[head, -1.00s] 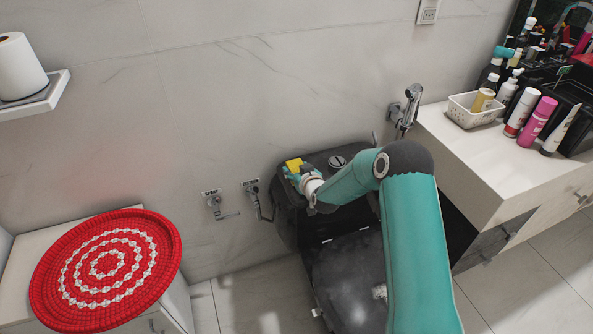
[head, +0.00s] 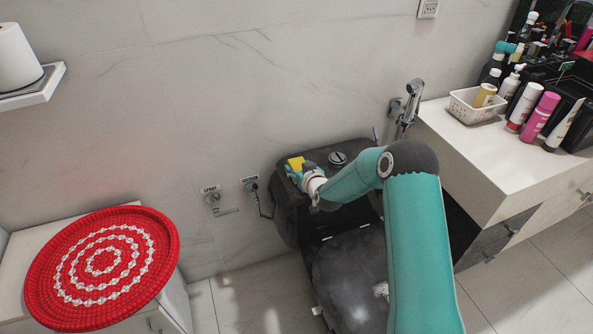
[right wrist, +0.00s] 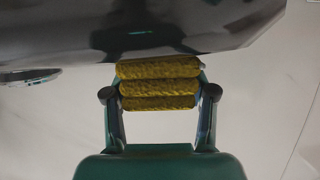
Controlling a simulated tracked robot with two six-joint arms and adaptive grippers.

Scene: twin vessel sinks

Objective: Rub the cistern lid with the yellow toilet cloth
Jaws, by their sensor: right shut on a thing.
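The yellow toilet cloth (head: 296,163) is at the left end of the dark cistern lid (head: 322,160) in the head view. My right gripper (head: 300,172) is shut on the cloth. In the right wrist view the folded cloth (right wrist: 158,84) sits between the two fingers (right wrist: 160,95), close against the dark lid surface (right wrist: 215,25). I cannot tell for sure whether it touches the lid. The round flush button (head: 337,158) is on the lid, right of the cloth. My left gripper is not in view.
The toilet seat (head: 350,275) is below the cistern. A hand sprayer (head: 411,100) hangs on the wall at the right. A counter (head: 460,150) with a white basket (head: 472,106) and bottles stands right. A red round woven tray (head: 100,268) lies on a cabinet at the left.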

